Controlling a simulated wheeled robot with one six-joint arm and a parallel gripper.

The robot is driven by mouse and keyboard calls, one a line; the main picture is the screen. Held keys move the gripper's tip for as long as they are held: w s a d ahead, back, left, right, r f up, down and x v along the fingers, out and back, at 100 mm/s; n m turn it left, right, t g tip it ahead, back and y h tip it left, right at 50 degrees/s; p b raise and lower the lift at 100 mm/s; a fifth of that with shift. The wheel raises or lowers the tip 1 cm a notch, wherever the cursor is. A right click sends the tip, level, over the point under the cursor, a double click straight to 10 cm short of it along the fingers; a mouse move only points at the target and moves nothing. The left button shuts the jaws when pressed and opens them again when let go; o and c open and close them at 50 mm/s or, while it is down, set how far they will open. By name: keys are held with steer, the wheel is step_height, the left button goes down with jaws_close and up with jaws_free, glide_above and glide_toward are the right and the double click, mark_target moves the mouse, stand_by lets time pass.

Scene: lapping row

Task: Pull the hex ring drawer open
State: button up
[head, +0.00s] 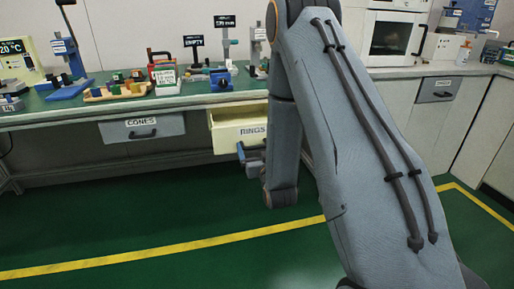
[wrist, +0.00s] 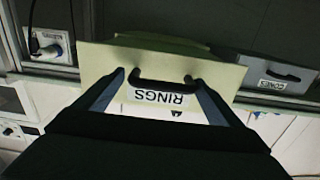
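The hex ring drawer has a cream front with a RINGS label (head: 252,131) in the head view. It stands partly out from under the bench, with its open top showing. In the wrist view its front (wrist: 225,76) and black bar handle (wrist: 163,86) appear upside down. My gripper (wrist: 157,76) has one finger at each end of this handle, close against it. The fingers are apart by about the handle's length and look shut on it. In the head view my gripper (head: 250,153) is at the drawer front, partly hidden by my arm. The drawer's contents are hidden.
A grey CONES drawer (head: 142,128) is shut to the left. The bench top (head: 205,100) above carries fixtures, coloured blocks and small displays. A white oven (head: 392,38) and grey cabinets stand at the right. The green floor (head: 130,215) in front is clear, with a yellow line.

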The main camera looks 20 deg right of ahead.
steer(key=shift+a, duration=0.1)
steer(key=shift+s, duration=0.2)
steer(key=s+p, duration=0.1)
steer(key=s, duration=0.6)
steer(key=shift+s+a, duration=0.2)
steer(key=shift+a, duration=0.05)
